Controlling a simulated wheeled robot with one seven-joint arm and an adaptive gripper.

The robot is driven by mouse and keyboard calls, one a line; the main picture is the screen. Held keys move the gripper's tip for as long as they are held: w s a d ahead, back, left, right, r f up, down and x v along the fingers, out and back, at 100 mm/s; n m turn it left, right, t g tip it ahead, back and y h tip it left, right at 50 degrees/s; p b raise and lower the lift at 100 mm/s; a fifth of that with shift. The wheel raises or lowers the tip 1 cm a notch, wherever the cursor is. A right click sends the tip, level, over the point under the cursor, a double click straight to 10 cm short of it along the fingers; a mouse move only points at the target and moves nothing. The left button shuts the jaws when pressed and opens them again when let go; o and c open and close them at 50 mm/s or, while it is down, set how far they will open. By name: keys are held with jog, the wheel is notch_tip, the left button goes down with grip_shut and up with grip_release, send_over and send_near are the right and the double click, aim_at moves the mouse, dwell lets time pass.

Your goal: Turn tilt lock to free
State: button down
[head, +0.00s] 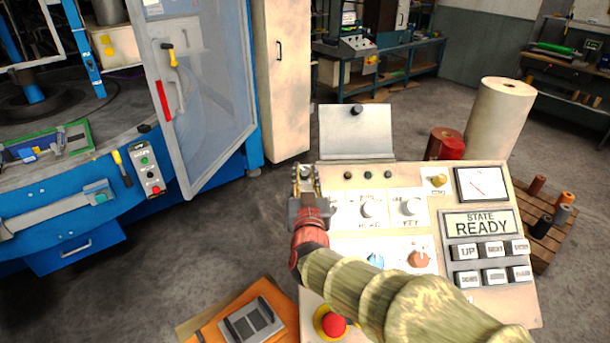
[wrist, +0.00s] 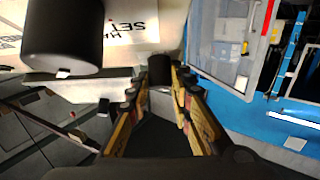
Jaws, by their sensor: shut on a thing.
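My gripper (head: 305,178) is at the upper left edge of the pale control console (head: 335,245). In the wrist view its two fingers close on a small dark knob (wrist: 160,72) at the console's edge; the fingertips are on either side of it. The fingers hide this knob in the head view. No tilt lock label can be read, so I cannot tell its marked position. A larger black knob (wrist: 65,38) stands close by in the wrist view, beside a panel with partly readable "SET" lettering (wrist: 125,25).
The console carries white knobs (head: 410,207), a READY display (head: 482,224), push buttons (head: 467,251) and a red stop button (head: 333,325). A raised plate (head: 356,132) stands at its back. A blue machine with a clear door (head: 205,90) is at the left. Open floor (head: 215,215) lies between.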

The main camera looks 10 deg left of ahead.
jog(key=m+h+p, duration=0.1)
jog(key=m+h, duration=0.1)
jog(key=m+h+p, duration=0.1)
jog(key=m+p, duration=0.1)
jog(key=m+h+p, duration=0.1)
jog(key=m+h, duration=0.1)
jog(key=shift+a+r+h+p, duration=0.15)
jog(key=shift+a+h+p, duration=0.15)
jog(key=shift+a+p, duration=0.05)
jog(key=m+g+h+p, duration=0.1)
jog(key=m+h+p, duration=0.1)
jog(key=m+p, duration=0.1)
jog(key=m+g+h+p, duration=0.2)
jog(key=m+h, duration=0.1)
jog(key=m, duration=0.1)
jog(key=shift+a+r+h+p, duration=0.15)
jog(key=shift+h+p, duration=0.15)
jog(key=shift+p, duration=0.1)
jog(key=m+g+h+p, duration=0.1)
jog(key=m+g+p, duration=0.1)
jog(key=m+p, duration=0.1)
jog(key=m+g+h+p, duration=0.1)
jog(key=m+g+p, duration=0.1)
jog(key=m+p, duration=0.1)
jog(key=shift+w+a+r+g+h, duration=0.1)
jog(key=shift+w+g+h, duration=0.1)
jog(key=shift+g+h, duration=0.15)
jog(key=shift+w+m+g+p, duration=0.1)
jog(key=shift+m+g+p, duration=1.1)
jog(key=shift+g, duration=0.05)
